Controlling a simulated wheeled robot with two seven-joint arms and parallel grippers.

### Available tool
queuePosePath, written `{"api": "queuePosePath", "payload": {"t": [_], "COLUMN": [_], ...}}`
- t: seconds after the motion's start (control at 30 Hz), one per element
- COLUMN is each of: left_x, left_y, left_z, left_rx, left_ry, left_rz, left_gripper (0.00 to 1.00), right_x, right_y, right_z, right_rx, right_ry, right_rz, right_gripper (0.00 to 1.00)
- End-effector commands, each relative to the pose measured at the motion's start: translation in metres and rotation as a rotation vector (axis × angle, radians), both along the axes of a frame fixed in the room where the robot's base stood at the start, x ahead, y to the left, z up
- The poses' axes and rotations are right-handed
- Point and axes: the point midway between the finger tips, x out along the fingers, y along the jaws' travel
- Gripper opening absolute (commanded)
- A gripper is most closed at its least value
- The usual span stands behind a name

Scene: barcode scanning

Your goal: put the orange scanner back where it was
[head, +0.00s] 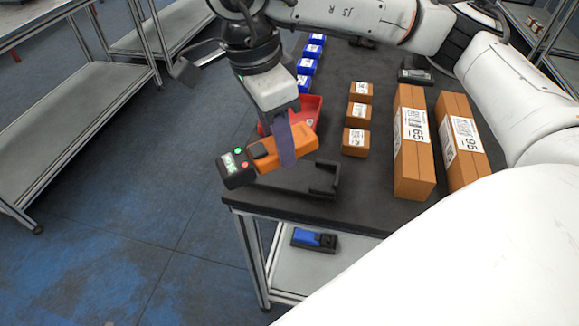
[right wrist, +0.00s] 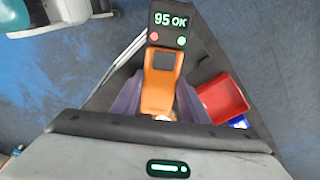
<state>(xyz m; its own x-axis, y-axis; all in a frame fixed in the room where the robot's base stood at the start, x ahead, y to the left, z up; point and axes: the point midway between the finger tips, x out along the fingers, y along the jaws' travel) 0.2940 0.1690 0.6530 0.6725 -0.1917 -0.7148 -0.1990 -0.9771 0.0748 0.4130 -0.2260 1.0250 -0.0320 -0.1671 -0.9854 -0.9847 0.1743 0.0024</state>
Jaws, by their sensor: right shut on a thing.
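My right gripper (head: 284,145) is shut on the orange scanner (head: 302,141), with one purple finger showing across its body. The scanner is held above the table's near left corner, its dark display end pointing left. In the right wrist view the scanner (right wrist: 160,80) lies between both fingers (right wrist: 158,101), and its display reads "95 OK" with a red and a green light. A black holder (head: 322,181) stands on the table just below and right of the scanner; no scanner sits in it. My left gripper is not in view.
On the dark table (head: 376,190) are a red bin (head: 312,108), several blue boxes (head: 306,67), small brown boxes (head: 356,142) and two tall labelled cartons (head: 413,150). A blue-and-black device (head: 314,240) lies on the lower shelf. Floor is open on the left.

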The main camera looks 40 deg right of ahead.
Motion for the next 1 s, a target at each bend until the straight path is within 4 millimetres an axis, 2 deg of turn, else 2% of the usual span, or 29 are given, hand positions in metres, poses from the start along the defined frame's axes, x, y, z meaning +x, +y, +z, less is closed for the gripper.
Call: {"api": "queuePosePath", "payload": {"t": [0.03,0.2,0.6,0.8,0.93,1.0], "left_x": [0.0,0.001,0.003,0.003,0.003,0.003], "left_y": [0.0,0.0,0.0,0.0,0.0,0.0], "left_z": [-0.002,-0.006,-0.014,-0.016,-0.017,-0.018], "left_rx": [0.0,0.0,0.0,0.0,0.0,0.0], "left_ry": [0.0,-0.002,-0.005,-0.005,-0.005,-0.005], "left_rz": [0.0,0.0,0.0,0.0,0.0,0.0], "left_gripper": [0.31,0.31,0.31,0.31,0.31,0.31], "right_x": [0.001,0.002,0.005,0.005,0.005,0.004], "right_y": [-0.003,-0.007,-0.018,-0.021,-0.021,-0.022], "right_z": [0.0,0.001,0.008,0.011,0.011,0.005], "right_rx": [0.012,0.046,0.076,0.064,0.057,0.052], "right_ry": [-0.002,-0.022,-0.133,-0.185,-0.201,-0.205], "right_rz": [-0.146,-0.654,-1.748,-2.106,-2.22,-2.246], "right_gripper": [0.11,0.11,0.11,0.11,0.11,0.11]}}
